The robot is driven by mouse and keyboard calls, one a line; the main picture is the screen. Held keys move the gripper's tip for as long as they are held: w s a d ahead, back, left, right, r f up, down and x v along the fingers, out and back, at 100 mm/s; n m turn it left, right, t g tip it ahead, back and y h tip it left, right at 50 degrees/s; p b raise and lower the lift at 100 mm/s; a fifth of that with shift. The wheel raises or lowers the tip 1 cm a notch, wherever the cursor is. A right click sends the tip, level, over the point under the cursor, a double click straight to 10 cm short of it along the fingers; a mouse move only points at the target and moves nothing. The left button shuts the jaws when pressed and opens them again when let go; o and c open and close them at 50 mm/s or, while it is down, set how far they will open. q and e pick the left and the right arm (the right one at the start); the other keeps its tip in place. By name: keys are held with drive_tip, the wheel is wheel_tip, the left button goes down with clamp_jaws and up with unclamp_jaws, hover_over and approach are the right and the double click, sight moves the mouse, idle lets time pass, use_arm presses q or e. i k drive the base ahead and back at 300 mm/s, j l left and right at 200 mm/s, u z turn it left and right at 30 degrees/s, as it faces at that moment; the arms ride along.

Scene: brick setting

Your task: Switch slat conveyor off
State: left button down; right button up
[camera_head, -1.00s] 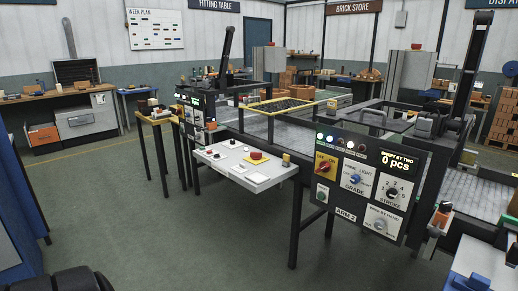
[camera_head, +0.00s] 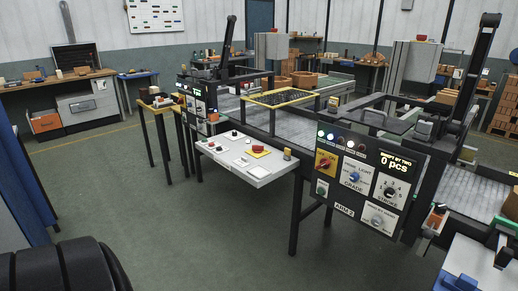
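A grey conveyor bed (camera_head: 312,131) runs behind the desk and panel. I cannot tell which control belongs to the slat conveyor. Neither of my grippers can be made out.
A second black panel (camera_head: 198,100) stands behind the desk's left end, beside a small wooden table (camera_head: 160,103). A workbench (camera_head: 60,83) stands at the back left. A light table with blue items (camera_head: 462,283) is at the lower right. The floor (camera_head: 190,235) before the desk is clear.

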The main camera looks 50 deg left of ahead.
sight(257, 149)
drive_tip(key=i+j+u, duration=0.2)
drive_tip(key=i+j, duration=0.3)
drive_tip(key=i+j+u, duration=0.15)
drive_tip(key=i+j, duration=0.35)
drive_tip(key=i+j+u, duration=0.2)
drive_tip(key=i+j, duration=0.2)
drive_tip(key=i, duration=0.2)
drive_tip(key=i+j+u, duration=0.2)
drive_tip(key=i+j, duration=0.15)
drive_tip(key=i, duration=0.2)
